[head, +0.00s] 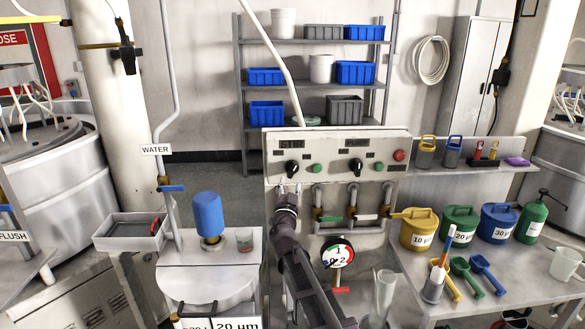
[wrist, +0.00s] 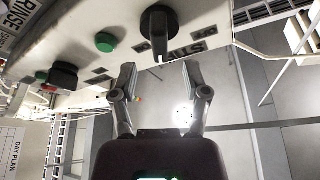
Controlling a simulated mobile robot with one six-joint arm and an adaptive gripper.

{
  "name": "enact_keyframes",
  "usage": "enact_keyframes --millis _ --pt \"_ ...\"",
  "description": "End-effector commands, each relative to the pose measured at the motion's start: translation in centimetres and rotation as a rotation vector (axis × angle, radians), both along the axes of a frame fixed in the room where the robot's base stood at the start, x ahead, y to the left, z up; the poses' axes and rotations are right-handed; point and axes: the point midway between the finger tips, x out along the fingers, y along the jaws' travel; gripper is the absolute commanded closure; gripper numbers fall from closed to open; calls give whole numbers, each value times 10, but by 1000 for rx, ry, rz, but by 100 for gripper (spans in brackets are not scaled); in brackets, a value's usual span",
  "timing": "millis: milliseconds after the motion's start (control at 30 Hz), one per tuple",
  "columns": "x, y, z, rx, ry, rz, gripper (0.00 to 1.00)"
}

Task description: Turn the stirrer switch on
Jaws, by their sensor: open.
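The stirrer switch is a black rotary knob (head: 292,169) at the left of the upright grey control panel (head: 338,147), below a label that reads STIR. The same knob (wrist: 160,25) is at the top middle of the wrist view, with the upside-down STIR label beside it and small marks on either side. Its grip bar carries a white line; which mark it is set to I cannot tell. My gripper (head: 289,188) is open and empty, just below the knob in the head view. In the wrist view my gripper (wrist: 160,74) has its fingers spread, apart from the knob.
A green button (head: 317,168), a second black knob (head: 356,167) and a red button (head: 399,155) share the panel. Pipes with valves and a gauge (head: 337,252) are below.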

Motion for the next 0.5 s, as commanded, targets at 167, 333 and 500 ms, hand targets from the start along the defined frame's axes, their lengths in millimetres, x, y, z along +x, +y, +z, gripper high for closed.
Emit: enact_keyframes --millis 167,333,500 --pt "30 -3 12 -1 1 -1 40" --pt "48 -4 19 -1 1 0 40" --pt "58 -6 22 -1 0 0 40"
